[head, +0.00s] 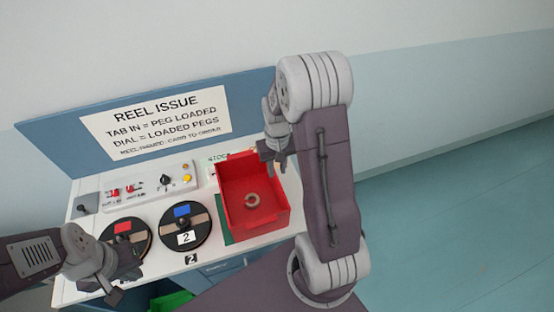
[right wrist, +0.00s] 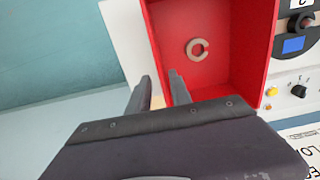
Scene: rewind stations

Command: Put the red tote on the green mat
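The red tote (head: 283,218) stands upright on the white worktop, with a tan ring (head: 252,200) lying inside. A strip of green mat (head: 226,232) shows along the tote's left side; the tote hides the rest, so I cannot tell how far it overlaps. My right gripper (head: 273,158) is at the tote's back right rim. In the right wrist view the right gripper (right wrist: 162,88) has its fingers apart, one on each side of the tote's wall (right wrist: 152,45). My left gripper (head: 125,287) is low at the front left, apart from the tote, and looks open and empty.
Left of the tote are two black reels, one with a blue label (head: 182,211) and one with a red label (head: 123,227). A switch panel (head: 150,186) and a blue signboard (head: 245,100) stand behind. A green bin (head: 172,301) is below the front edge.

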